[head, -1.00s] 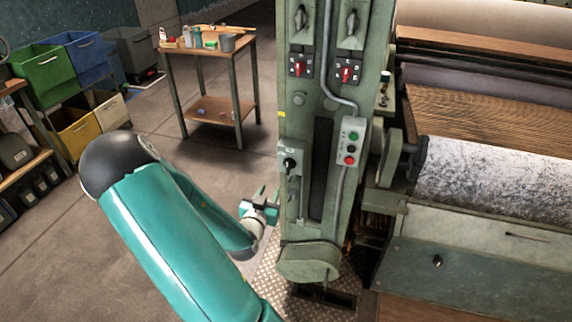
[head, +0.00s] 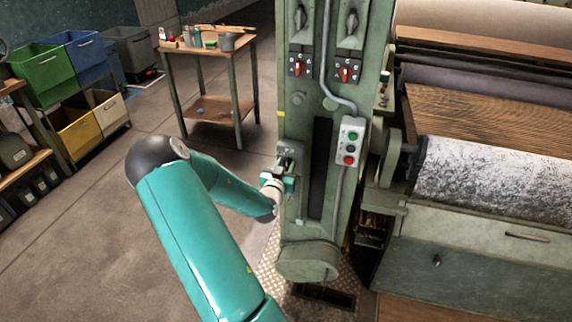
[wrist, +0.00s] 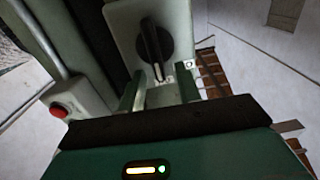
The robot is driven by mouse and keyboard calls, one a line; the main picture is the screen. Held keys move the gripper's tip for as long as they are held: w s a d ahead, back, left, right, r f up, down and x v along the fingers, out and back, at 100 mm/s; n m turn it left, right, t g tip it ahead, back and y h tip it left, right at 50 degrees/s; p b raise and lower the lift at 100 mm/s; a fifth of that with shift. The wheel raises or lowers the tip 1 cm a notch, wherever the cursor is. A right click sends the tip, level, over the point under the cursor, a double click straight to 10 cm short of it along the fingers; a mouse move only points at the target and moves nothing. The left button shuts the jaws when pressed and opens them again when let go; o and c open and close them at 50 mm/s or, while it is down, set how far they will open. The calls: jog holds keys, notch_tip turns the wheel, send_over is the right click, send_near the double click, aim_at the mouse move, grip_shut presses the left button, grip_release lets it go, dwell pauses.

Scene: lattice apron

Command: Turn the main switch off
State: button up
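A black rotary switch knob (wrist: 153,42) sits on a pale grey-green box (wrist: 122,25) in the wrist view, its white-marked end pointing down toward my gripper. In the head view the box (head: 290,150) is on the left of the green machine column, with its knob largely hidden by my gripper (head: 283,176). My gripper (wrist: 160,80) is open in the wrist view, its two fingers apart on either side of the knob's lower end. I cannot tell whether they touch the knob. No lettering on the box is readable.
Two red rotary switches (head: 298,69) (head: 345,73) sit higher on the column. A button box (head: 349,142) with green and red buttons is to the right; its red button (wrist: 60,111) shows in the wrist view. A wooden table (head: 210,52) stands behind.

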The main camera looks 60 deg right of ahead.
jog(key=shift+d, duration=0.4)
grip_shut()
